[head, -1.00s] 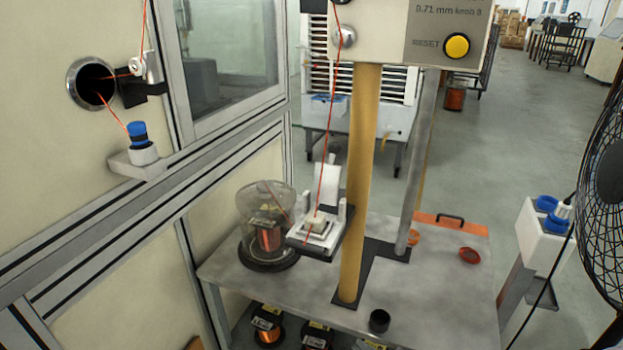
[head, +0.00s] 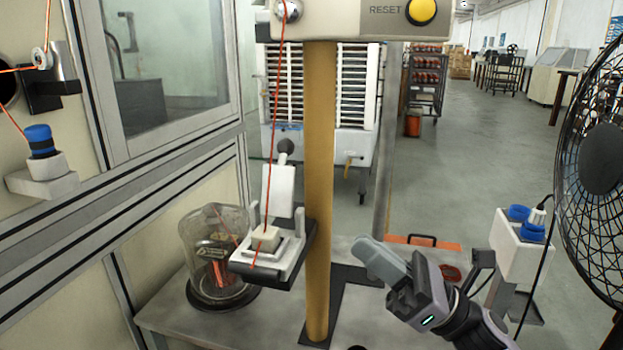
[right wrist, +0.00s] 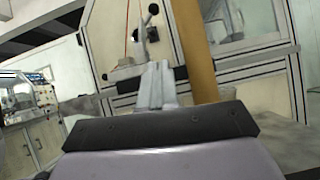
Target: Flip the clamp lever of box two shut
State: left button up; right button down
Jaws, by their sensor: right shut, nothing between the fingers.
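A small clamp box (head: 270,262) is mounted on the yellow post, with a pale block (head: 265,238) in it and the red wire running down to it. Its white lever (head: 281,188) stands raised, with a dark round knob (head: 284,148) at the top. I can read no number on this box. My right gripper (head: 368,250) is right of the post, apart from the clamp, shut and empty. In the right wrist view, its shut fingers (right wrist: 158,85) point toward the lever's knob (right wrist: 152,10). My left gripper is not in view.
The yellow post (head: 320,200) stands between my right gripper and the clamp. A clear wire-spool cover (head: 215,245) stands left of the clamp on the grey table (head: 170,315). A black fan (head: 600,160) is at the far right. The control box (head: 350,20) is overhead.

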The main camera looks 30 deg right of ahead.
aim_at(282, 177)
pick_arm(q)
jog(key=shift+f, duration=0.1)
pick_arm(e)
jog(key=shift+r+n, duration=0.1)
jog(key=shift+n, duration=0.2)
jog(key=p+x, duration=0.4)
jog(key=x, duration=0.6)
jog(key=shift+a+r, duration=0.15)
jog(key=shift+r, duration=0.1)
jog(key=shift+w+r+p, duration=0.25)
jog(key=shift+r+p, duration=0.5)
jog(key=shift+r, duration=0.45)
jog(key=shift+w+r, duration=0.1)
jog(key=shift+r, duration=0.4)
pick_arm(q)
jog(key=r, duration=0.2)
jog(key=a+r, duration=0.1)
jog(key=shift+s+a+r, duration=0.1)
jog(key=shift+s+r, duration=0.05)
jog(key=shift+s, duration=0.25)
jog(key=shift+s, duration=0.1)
